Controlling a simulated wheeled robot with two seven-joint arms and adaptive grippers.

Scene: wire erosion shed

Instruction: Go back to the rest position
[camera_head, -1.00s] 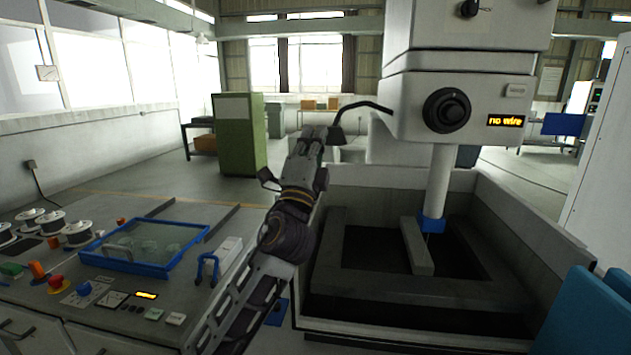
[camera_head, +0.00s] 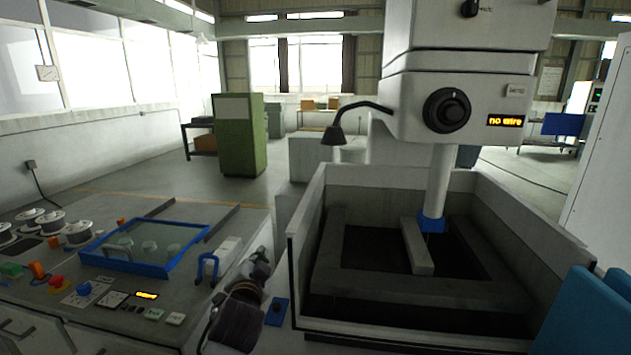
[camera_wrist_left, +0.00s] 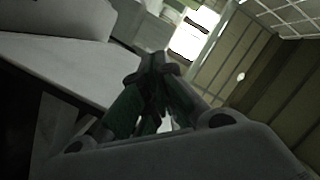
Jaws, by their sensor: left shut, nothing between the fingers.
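My left gripper (camera_head: 262,258) is low in the head view, between the control bench and the machine tank. It is small and dark against the tank's left wall. In the left wrist view, the fingers of the left gripper (camera_wrist_left: 156,62) meet at their tips with nothing held between them. Part of my left arm shows below the gripper at the bottom of the head view. My right gripper is not in view.
The bench holds a blue-rimmed tray (camera_head: 187,247), several white spools and a blue-handled tool (camera_head: 208,268). The machine tank (camera_head: 306,232) stands right of my arm, below the machine head (camera_head: 410,107). A green cabinet (camera_head: 238,135) stands behind.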

